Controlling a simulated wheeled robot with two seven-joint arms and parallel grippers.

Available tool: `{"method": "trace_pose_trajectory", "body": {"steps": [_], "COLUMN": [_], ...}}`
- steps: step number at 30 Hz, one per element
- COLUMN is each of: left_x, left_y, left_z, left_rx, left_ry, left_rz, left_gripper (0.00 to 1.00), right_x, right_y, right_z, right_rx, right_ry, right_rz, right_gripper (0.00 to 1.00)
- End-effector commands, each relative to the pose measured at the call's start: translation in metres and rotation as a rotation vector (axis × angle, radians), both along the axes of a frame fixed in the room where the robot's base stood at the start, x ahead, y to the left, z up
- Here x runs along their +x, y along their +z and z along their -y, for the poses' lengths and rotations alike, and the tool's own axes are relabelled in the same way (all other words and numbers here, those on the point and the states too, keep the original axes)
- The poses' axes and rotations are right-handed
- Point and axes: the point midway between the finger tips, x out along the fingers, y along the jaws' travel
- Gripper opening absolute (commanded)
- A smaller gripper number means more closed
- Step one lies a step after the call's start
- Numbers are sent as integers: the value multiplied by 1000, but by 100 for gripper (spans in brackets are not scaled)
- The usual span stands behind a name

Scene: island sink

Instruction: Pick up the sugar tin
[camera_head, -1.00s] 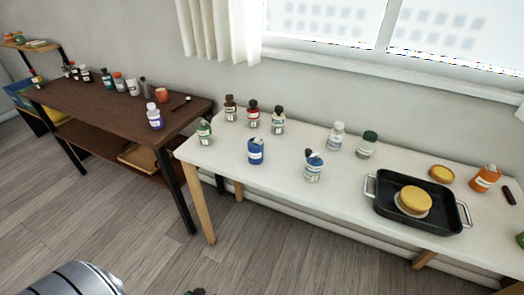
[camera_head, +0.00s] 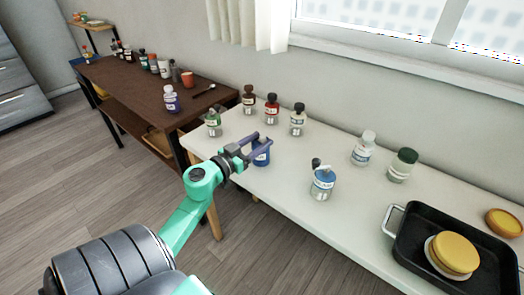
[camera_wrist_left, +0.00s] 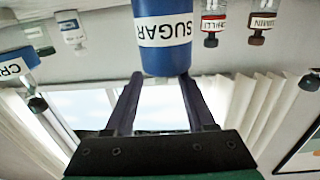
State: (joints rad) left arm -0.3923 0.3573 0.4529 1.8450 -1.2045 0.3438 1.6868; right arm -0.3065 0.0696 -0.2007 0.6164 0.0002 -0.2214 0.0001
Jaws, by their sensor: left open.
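The sugar tin (camera_head: 262,158) is a blue can with a white label, upright near the left end of the white table. My left gripper (camera_head: 261,147) is open at the tin, and its fingers partly cover it in the head view. In the left wrist view, which is upside down, the tin (camera_wrist_left: 163,62) shows its SUGAR label straight ahead, centred between the spread fingertips (camera_wrist_left: 160,78). I cannot tell whether the fingers touch it. My right gripper is not in view.
On the white table (camera_head: 300,215), a green-labelled jar (camera_head: 213,122) stands left of the tin, several spice jars (camera_head: 271,113) behind it, and a blue-labelled bottle (camera_head: 323,184) to its right. A black tray (camera_head: 410,250) holds a yellow-topped stack. A brown table (camera_head: 130,85) stands left.

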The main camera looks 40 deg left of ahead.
Motion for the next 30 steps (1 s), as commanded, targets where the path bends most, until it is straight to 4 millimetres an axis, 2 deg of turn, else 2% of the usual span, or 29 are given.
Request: {"method": "trace_pose_trajectory", "body": {"steps": [3,8,15,16,18,20,30], "left_x": [19,48,53,53,53,53,53], "left_y": [1,0,0,0,0,0,-1], "left_z": [-1,0,0,0,0,0,0], "left_rx": [2,-1,-1,-1,-1,-1,-1], "left_ry": [1,0,0,0,0,0,0], "left_rz": [3,2,-2,-1,-1,-1,-2], "left_gripper": [55,55,55,47,21,0,0], "right_x": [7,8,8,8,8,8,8], "right_y": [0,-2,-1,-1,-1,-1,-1], "right_z": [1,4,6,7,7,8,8], "right_rx": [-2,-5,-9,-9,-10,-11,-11], "right_ry": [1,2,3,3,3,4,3], "right_rz": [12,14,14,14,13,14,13], "right_gripper": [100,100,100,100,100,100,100]}}
